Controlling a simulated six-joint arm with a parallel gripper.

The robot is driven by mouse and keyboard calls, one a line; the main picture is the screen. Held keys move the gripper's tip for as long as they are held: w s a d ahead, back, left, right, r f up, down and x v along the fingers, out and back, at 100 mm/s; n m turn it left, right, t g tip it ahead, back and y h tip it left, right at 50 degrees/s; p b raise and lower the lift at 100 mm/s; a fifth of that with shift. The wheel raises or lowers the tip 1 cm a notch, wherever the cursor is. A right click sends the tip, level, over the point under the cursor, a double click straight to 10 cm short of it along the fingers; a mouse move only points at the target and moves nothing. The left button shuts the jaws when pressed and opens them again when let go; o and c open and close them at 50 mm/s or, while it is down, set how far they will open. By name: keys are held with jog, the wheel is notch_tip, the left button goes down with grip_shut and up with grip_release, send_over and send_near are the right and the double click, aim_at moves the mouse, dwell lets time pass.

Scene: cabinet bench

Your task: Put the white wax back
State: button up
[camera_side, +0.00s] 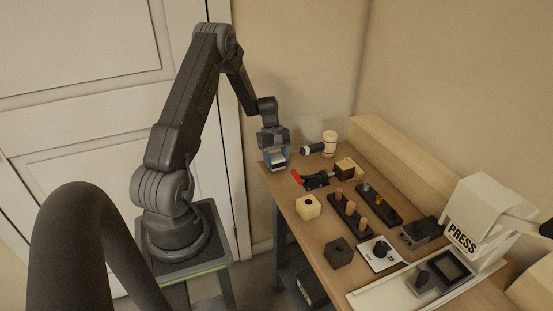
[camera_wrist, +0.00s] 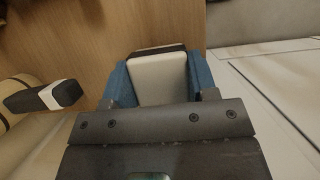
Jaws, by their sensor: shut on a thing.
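My gripper (camera_side: 275,158) is at the far left corner of the wooden bench (camera_side: 283,186), pointing down. In the wrist view its blue fingers (camera_wrist: 158,88) are shut on both sides of a white block, taken as the white wax (camera_wrist: 160,80). The block has a dark strip along its far end. In the side view the white block (camera_side: 277,164) shows only in part between the fingers. I cannot tell whether it touches the bench top.
A dark cylinder with a white band (camera_side: 312,149) and a cream cylinder (camera_side: 329,143) are close on the right. A red-handled clamp (camera_side: 312,180), cream block (camera_side: 307,207), peg rack (camera_side: 350,217), dark cube (camera_side: 341,252) and white press (camera_side: 480,220) stand further along.

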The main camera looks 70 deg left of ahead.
jog(key=shift+f, duration=0.35)
jog(key=o, duration=1.2)
jog(key=shift+v, duration=3.5)
